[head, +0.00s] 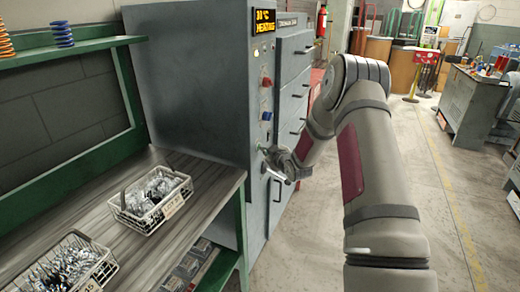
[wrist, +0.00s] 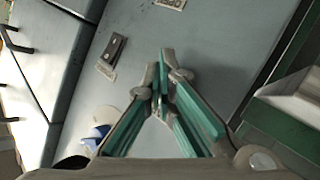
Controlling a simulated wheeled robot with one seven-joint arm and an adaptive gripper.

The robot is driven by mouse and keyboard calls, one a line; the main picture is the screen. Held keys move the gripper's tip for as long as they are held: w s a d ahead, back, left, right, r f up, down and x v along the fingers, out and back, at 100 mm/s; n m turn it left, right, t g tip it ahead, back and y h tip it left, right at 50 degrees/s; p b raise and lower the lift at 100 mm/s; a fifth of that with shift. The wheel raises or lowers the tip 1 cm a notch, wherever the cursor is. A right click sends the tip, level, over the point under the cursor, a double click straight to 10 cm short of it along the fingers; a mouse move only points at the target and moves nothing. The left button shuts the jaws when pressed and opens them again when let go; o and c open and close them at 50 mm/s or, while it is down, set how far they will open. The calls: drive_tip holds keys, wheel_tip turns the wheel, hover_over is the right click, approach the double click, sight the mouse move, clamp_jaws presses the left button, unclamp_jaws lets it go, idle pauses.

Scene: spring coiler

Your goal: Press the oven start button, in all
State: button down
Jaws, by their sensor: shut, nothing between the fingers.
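The oven is a tall blue-grey cabinet (head: 195,75) with a lit display (head: 264,22); its top line looks like 30 °C and the lower line is hard to read. Its narrow front carries a red knob (head: 266,82) and a blue knob (head: 266,116). My gripper (head: 263,150) is shut and empty, its green-padded fingertips at the front below the blue knob. In the wrist view the fingertips (wrist: 165,60) point at the grey panel (wrist: 215,50); I cannot tell whether they touch it. I cannot make out the start button; the fingers may cover it.
A wooden bench (head: 130,240) left of the oven holds two wire baskets of metal parts, one of them nearer the oven (head: 151,194). A green shelf (head: 70,52) with springs hangs above. Floor (head: 440,190) on the right is open.

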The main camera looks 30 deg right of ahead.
idle(0.4)
drive_tip(key=shift+s+d, duration=0.45)
drive_tip(key=shift+s, duration=0.15)
drive_tip(key=shift+s+p, duration=0.1)
drive_tip(key=shift+p, duration=0.2)
drive_tip(key=s+d, duration=0.1)
drive_tip(key=s, duration=0.1)
drive_tip(key=s+d+p, duration=0.1)
drive_tip(key=d, duration=0.1)
drive_tip(key=shift+s, duration=0.4)
idle(0.4)
